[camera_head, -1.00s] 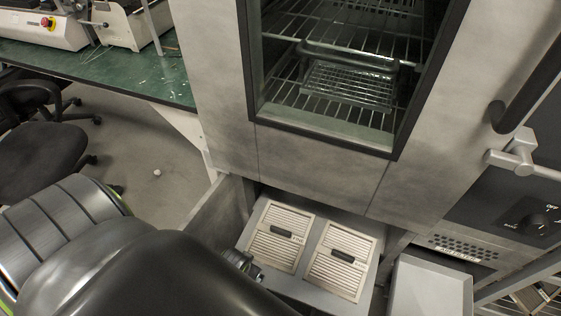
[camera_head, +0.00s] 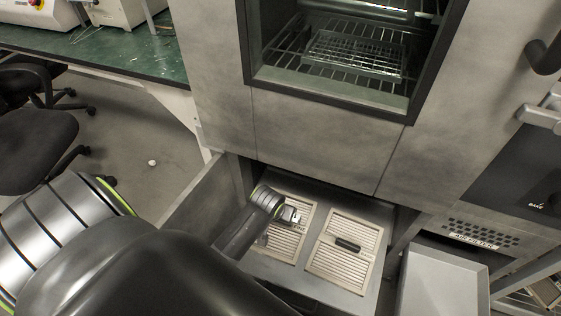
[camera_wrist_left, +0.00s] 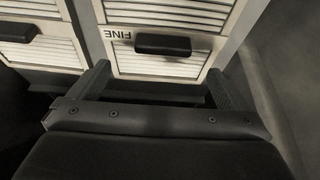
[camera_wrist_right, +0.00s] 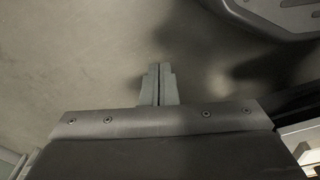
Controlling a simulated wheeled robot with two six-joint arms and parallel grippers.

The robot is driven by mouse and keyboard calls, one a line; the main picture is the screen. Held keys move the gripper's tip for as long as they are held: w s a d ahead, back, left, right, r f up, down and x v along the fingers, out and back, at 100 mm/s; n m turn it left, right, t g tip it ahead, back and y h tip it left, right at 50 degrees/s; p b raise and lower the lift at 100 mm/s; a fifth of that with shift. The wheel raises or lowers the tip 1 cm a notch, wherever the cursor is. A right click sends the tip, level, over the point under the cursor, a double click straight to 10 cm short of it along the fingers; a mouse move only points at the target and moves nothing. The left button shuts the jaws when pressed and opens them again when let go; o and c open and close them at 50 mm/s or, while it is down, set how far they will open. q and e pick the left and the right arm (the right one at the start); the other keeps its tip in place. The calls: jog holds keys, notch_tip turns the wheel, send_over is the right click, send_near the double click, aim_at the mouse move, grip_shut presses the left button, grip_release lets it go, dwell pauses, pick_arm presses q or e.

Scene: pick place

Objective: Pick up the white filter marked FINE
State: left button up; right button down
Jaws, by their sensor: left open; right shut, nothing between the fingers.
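The white slatted filter marked FINE (camera_head: 284,246) lies in the open drawer on the left, partly hidden by my left arm. In the left wrist view, the filter (camera_wrist_left: 185,17) shows its black handle (camera_wrist_left: 163,45) beside the upside-down word FINE. My left gripper (camera_head: 289,214) is over this filter; in its wrist view the open fingers (camera_wrist_left: 157,72) spread to either side of the handle, short of it, with nothing between them. My right gripper (camera_wrist_right: 160,84) is shut and empty above the floor, outside the head view.
A second white filter (camera_head: 345,252) with a black handle lies beside it on the right. An empty grey tray (camera_head: 440,290) is to the right, below an AIR FILTER label.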

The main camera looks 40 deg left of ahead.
aim_at(286, 241)
pick_arm(q)
jog(key=shift+b+x, duration=0.5)
jog(key=shift+x, duration=0.95)
jog(key=b+x, duration=0.1)
jog(key=x, duration=0.2)
jog(key=shift+s+a+f+b, duration=0.1)
jog(key=shift+a+f+b, duration=0.1)
jog(key=shift+f+b, duration=0.15)
jog(key=shift+f, duration=0.35)
pick_arm(e)
notch_tip(286, 241, up, 6)
jog(key=w+a, duration=0.1)
jog(key=shift+w+a+r+t+y, duration=0.2)
jog(key=shift+w+a+t+y, duration=0.1)
jog(key=shift+t, duration=0.1)
pick_arm(q)
jog(key=shift+c, duration=0.5)
jog(key=c, duration=1)
jog(key=shift+r, duration=0.15)
